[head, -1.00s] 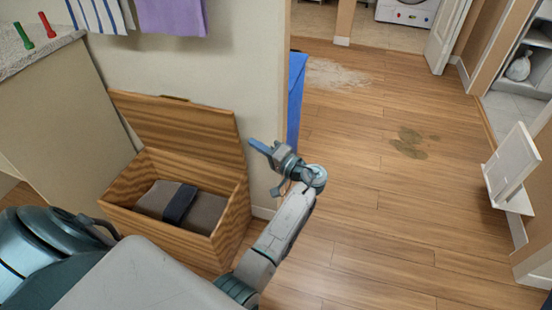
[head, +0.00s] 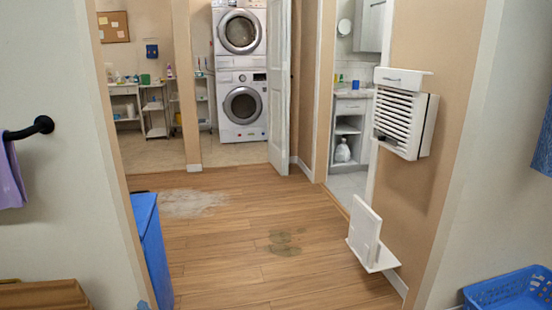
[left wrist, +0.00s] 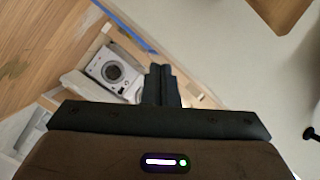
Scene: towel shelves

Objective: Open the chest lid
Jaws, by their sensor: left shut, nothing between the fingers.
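The wooden chest's raised lid (head: 45,294) shows only as its top edge at the lower left of the head view. The chest box is below the frame and hidden. A small bluish tip of my left gripper (head: 143,304) shows at the bottom edge of the head view, to the right of the lid and apart from it. In the left wrist view my left gripper (left wrist: 161,84) has its dark fingers together with nothing between them. My right gripper is in neither view.
A blue bin (head: 151,245) stands by the wall end. The wooden floor ahead is open, with a pale patch (head: 190,203) and a dark stain (head: 284,243). A white wall shelf (head: 366,240) juts out at the right. A blue basket (head: 510,290) sits at the lower right.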

